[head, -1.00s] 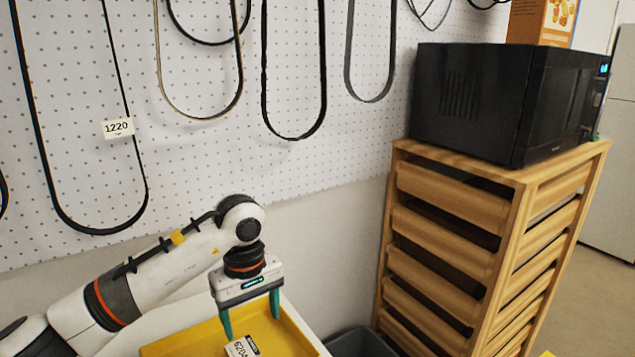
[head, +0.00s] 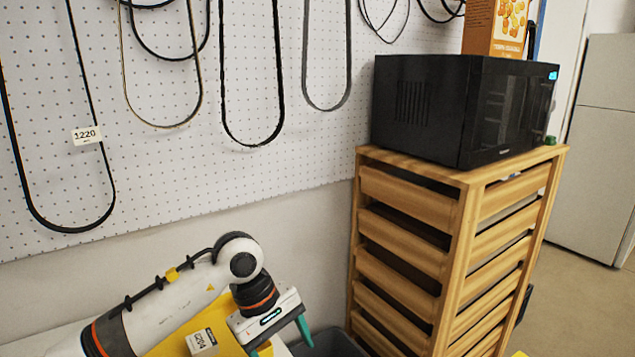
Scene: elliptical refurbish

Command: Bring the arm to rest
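My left arm comes in from the lower left. Its gripper (head: 283,338) points down at the bottom of the head view, with two teal fingers spread apart. No object shows between the fingers, though their lower ends are near the picture's edge. The gripper is over the right side of a yellow tray (head: 222,313). A white label block marked 6204 (head: 202,342) is at the tray, to the left of the gripper and apart from it. My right gripper is not in view.
A wooden drawer rack (head: 405,225) stands to the right with a black microwave (head: 450,108) and an orange box (head: 497,28) on top. A dark bin (head: 335,345) is beside the gripper. Belts hang on a pegboard (head: 300,150). A fridge (head: 600,150) stands far right.

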